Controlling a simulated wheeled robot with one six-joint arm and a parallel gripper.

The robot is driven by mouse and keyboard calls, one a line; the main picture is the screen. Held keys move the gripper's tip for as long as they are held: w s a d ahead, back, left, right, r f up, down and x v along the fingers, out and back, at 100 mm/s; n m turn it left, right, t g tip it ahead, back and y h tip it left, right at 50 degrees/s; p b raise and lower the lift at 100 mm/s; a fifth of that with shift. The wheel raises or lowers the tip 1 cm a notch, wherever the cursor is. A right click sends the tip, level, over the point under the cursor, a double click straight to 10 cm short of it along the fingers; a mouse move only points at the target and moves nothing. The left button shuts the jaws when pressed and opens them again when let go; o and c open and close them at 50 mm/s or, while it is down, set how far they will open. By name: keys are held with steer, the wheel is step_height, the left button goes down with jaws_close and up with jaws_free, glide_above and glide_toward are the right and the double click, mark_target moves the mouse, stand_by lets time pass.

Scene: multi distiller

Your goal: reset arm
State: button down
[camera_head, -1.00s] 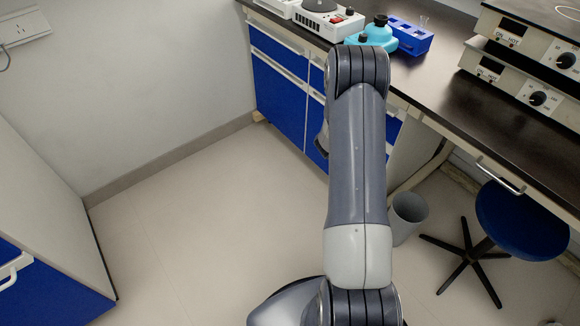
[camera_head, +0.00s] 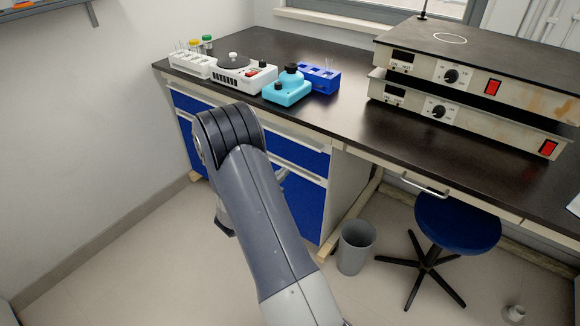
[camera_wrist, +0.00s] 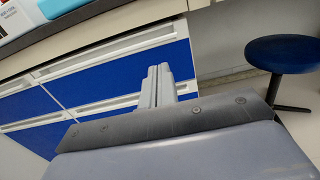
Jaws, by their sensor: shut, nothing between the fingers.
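My gripper (camera_wrist: 158,72) shows in the wrist view with its two grey fingers side by side and together, and nothing is held between them. It is in front of the blue cabinet drawers (camera_wrist: 130,72), below the edge of the bench top. I cannot tell from this view whether it touches the drawers. In the head view my arm reaches forward and its bent joint hides most of the gripper.
The dark bench (camera_head: 345,118) carries a white tube rack (camera_head: 190,64), a white device (camera_head: 245,76), a turquoise device (camera_head: 287,88), a blue rack (camera_head: 322,78) and stacked hotplates (camera_head: 470,95). A bin (camera_head: 356,248) and a blue stool (camera_head: 456,224) stand at right. Floor at left is clear.

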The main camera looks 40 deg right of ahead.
mark_target(311, 148)
steer(key=shift+s+a, duration=0.15)
steer(key=shift+a, duration=0.2)
steer(key=shift+d, duration=0.1)
steer(key=x, duration=1.3)
steer(key=shift+d, duration=0.35)
steer(key=shift+a, duration=0.1)
